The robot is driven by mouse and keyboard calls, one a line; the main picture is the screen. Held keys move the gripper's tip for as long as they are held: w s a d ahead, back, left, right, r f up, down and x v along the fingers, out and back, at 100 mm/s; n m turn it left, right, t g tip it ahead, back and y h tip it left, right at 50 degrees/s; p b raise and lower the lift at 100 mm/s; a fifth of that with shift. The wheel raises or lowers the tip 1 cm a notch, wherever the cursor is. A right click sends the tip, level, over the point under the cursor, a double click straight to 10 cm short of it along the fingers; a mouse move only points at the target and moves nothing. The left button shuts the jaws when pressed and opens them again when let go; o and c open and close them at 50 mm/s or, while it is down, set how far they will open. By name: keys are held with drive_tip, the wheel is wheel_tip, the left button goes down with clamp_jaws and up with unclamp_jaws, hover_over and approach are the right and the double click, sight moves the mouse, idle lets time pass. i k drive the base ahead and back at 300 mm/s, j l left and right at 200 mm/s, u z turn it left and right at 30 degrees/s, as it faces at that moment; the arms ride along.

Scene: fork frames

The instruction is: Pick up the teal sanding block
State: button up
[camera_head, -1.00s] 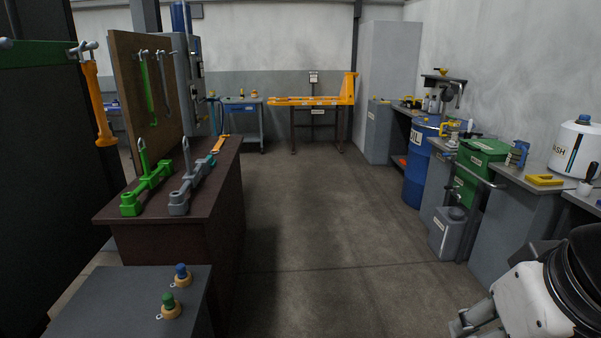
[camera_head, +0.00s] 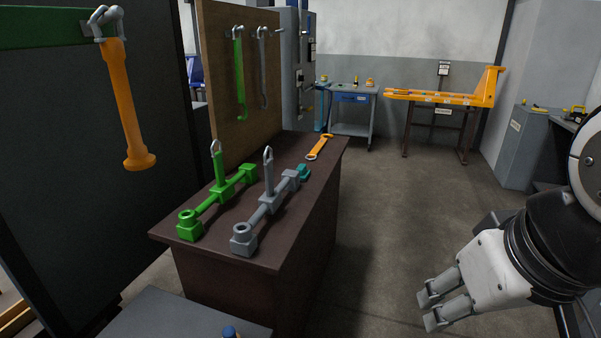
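A small teal object (camera_head: 304,171), likely the teal sanding block, lies on the dark brown bench (camera_head: 330,150). It sits at the far end of a grey tool (camera_head: 268,205) that partly hides it, and I cannot tell whether they touch. My gripper (camera_head: 430,309) is at the lower right, over the floor and well apart from the bench. Its two fingers show close together with nothing seen between them. Whether it is open or shut is unclear from this angle.
A green tool (camera_head: 215,198) lies left of the grey one, and an orange wrench (camera_head: 319,147) lies beyond. A brown board (camera_head: 240,80) stands behind. An orange tool (camera_head: 125,105) hangs at left. A grey table (camera_head: 180,315) is in front. Floor right of the bench is clear.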

sight(304, 173)
drive_tip(key=i+l+u, duration=0.35)
drive_tip(key=u, duration=0.2)
drive_tip(key=i+l+u, duration=0.1)
drive_tip(key=u, duration=0.2)
drive_tip(key=i+l+u, duration=0.35)
drive_tip(key=l, duration=0.25)
drive_tip(key=i+l+u, duration=0.15)
drive_tip(key=l, duration=0.15)
drive_tip(key=i+l+u, duration=0.2)
drive_tip(key=l, duration=0.15)
drive_tip(key=i+l, duration=0.1)
drive_tip(key=l, duration=0.3)
drive_tip(key=i+l, duration=0.1)
drive_tip(key=l, duration=0.3)
drive_tip(key=i+l, duration=0.15)
drive_tip(key=l, duration=0.25)
drive_tip(key=i+l, duration=0.1)
drive_tip(key=l, duration=0.3)
drive_tip(key=u, duration=0.05)
